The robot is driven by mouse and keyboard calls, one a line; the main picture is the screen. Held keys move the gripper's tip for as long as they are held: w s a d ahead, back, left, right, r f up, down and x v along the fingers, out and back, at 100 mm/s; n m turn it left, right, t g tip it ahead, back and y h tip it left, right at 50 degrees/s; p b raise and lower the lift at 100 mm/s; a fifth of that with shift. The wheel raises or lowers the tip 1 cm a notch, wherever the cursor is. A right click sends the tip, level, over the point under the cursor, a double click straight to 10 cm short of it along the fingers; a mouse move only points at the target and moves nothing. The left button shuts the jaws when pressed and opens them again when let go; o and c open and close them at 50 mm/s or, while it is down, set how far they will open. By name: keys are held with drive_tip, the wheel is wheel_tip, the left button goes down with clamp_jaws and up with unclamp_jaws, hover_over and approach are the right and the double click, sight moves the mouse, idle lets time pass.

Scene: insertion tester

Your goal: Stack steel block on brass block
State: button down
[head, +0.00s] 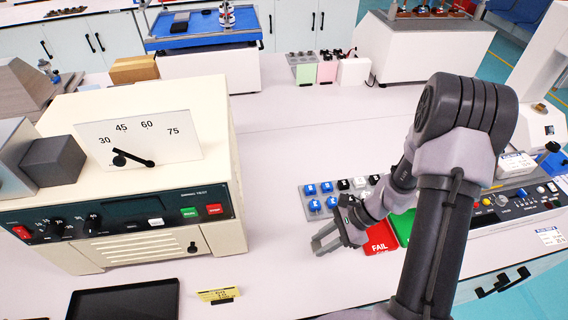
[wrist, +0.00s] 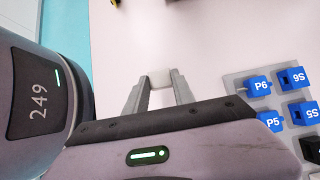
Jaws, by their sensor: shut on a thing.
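My gripper (head: 325,241) is low over the pale bench, left of the red FAIL pad. In the wrist view its two fingers (wrist: 160,84) are shut on a small pale grey block, which I take to be the steel block (wrist: 161,78). The block sits between the fingertips, and its lower part is hidden by the gripper body. I cannot tell whether it touches the bench. I cannot make out a brass block in either view.
A grey rack (head: 309,206) of blue, white and black pieces stands just behind my gripper. The red FAIL pad (head: 380,238) lies to its right. A large tester (head: 150,225), black tray (head: 124,300) and yellow label (head: 219,294) are left. Bench between tester and rack is clear.

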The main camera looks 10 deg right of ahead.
drive_tip(key=w+a+r+m+t+h+b, duration=0.2)
drive_tip(key=w+r+m, duration=0.3)
drive_tip(key=r, duration=0.5)
drive_tip(key=w+a+r+m+t+h+b, duration=0.1)
drive_tip(key=w+r+m+t+h+b, duration=0.1)
drive_tip(key=w+r+m+t, duration=0.3)
wheel_tip(320, 180, up, 5)
drive_tip(key=w+m+h, duration=0.1)
drive_tip(key=m, duration=0.3)
drive_tip(key=shift+w+a+f, duration=0.15)
drive_tip(key=shift+w+a, duration=0.05)
drive_tip(key=shift+a, duration=0.2)
